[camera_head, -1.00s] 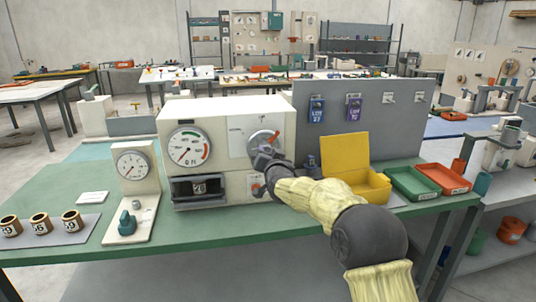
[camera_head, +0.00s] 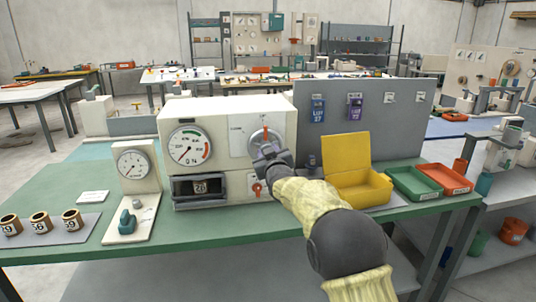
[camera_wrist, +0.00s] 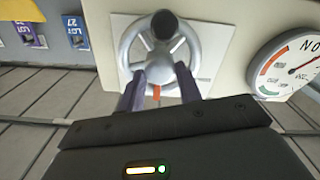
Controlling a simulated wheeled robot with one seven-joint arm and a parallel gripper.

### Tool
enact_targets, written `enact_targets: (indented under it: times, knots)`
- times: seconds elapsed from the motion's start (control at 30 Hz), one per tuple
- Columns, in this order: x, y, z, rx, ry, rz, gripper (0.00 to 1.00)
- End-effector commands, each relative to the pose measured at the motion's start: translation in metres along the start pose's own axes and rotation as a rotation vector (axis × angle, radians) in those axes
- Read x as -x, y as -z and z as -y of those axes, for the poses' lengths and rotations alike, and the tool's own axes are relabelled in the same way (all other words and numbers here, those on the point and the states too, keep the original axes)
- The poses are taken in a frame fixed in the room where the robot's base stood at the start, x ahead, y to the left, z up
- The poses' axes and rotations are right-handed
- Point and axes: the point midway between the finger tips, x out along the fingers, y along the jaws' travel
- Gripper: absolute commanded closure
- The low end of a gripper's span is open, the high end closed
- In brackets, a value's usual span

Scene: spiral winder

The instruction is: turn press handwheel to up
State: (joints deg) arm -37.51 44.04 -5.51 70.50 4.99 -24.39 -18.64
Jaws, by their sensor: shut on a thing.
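The press handwheel (camera_head: 255,137) is a silver wheel on the front of the cream machine (camera_head: 222,108). Its orange pointer stands about upright in the head view. In the wrist view the handwheel (camera_wrist: 126,42) shows spokes, a hub and a black knob (camera_wrist: 164,25), with the orange pointer (camera_wrist: 156,91) between my fingers. My gripper (camera_wrist: 158,88) is shut on the handwheel, one finger on each side of the hub area. In the head view my gripper (camera_head: 268,154) covers the wheel's lower part. The exact contact is hidden.
A large dial gauge (camera_head: 189,147) sits left of the wheel, above a number window (camera_head: 200,187). A grey panel (camera_head: 385,125) stands to the right, behind a yellow box (camera_head: 345,150) and green (camera_head: 414,184) and orange trays (camera_head: 444,179).

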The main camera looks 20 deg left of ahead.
Motion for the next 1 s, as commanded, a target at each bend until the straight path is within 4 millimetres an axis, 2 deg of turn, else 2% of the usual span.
enact_targets:
  times: [0.47,0.5,0.57,1.0]
  knots:
    - [-0.0001,0.0007,-0.0003,0.019,-0.001,-0.001,0.88]
    - [-0.0001,0.0006,-0.0003,0.019,-0.001,-0.001,0.58]
    - [-0.0001,0.0004,-0.0002,0.019,-0.001,-0.001,0.46]
    - [0.0042,-0.0006,0.0007,0.017,0.001,0.001,0.44]
